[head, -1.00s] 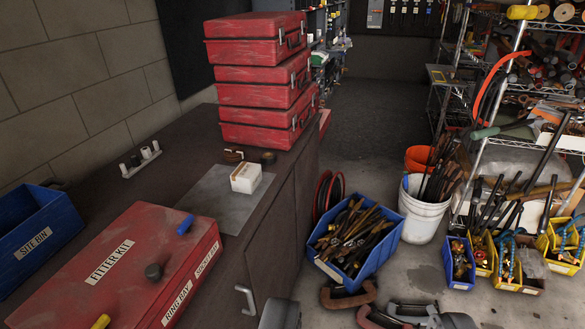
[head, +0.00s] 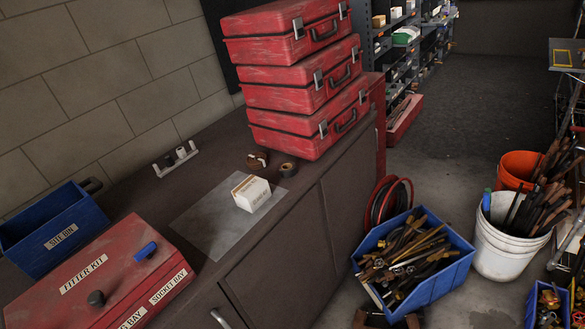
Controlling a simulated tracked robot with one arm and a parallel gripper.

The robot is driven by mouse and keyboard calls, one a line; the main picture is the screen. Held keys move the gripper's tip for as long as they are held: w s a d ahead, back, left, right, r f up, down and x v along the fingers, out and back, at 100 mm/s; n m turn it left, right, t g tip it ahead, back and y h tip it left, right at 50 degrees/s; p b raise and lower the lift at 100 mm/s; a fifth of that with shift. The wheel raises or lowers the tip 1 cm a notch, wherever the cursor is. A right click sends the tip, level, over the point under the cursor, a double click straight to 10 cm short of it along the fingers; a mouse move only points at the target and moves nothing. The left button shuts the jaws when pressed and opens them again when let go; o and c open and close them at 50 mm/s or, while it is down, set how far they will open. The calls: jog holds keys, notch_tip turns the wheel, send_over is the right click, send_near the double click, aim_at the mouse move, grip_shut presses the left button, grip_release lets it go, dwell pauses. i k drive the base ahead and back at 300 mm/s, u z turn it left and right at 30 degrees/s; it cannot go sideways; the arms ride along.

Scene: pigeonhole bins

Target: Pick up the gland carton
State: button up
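A small white carton (head: 251,193) with a brown-orange printed band sits on a grey mat (head: 196,228) on the dark bench top. It appears to be the gland carton, but its print is too small to read. Nothing is touching it, and its top and near sides are in clear view. My gripper is not in view.
Two small dark rolls (head: 288,169) lie just behind the carton, before stacked red cases (head: 305,88). A red fitter kit case (head: 105,278) and blue site bin (head: 50,225) stand at left. A blue tool bin (head: 425,285) and white bucket (head: 505,245) stand on the floor.

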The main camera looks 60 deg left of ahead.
aim_at(254, 192)
jog(key=u, duration=0.4)
jog(key=i, duration=1.25)
jog(key=u, duration=0.8)
jog(key=k, duration=0.8)
jog(key=u, duration=0.2)
jog(key=i, duration=0.85)
jog(key=z, duration=0.05)
